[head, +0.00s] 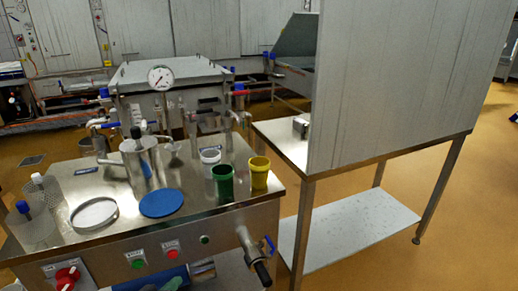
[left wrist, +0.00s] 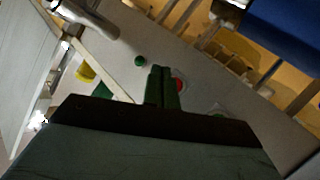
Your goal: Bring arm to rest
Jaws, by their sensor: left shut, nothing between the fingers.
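My left gripper shows in the left wrist view (left wrist: 161,72). Its two green fingers are together with nothing between them. They are in front of the steel panel with a green button (left wrist: 140,61) and a red button (left wrist: 179,85). In the head view only a small part of my left arm shows at the bottom edge, below the front panel of the steel bench (head: 225,228). My right gripper is in neither view.
On the bench stand a white cup (head: 210,163), a green cup (head: 223,184), a yellow cup (head: 259,173), a blue disc (head: 161,203) and a steel pot (head: 142,160). A valve handle (head: 258,262) juts from its front. A steel table (head: 347,162) stands right.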

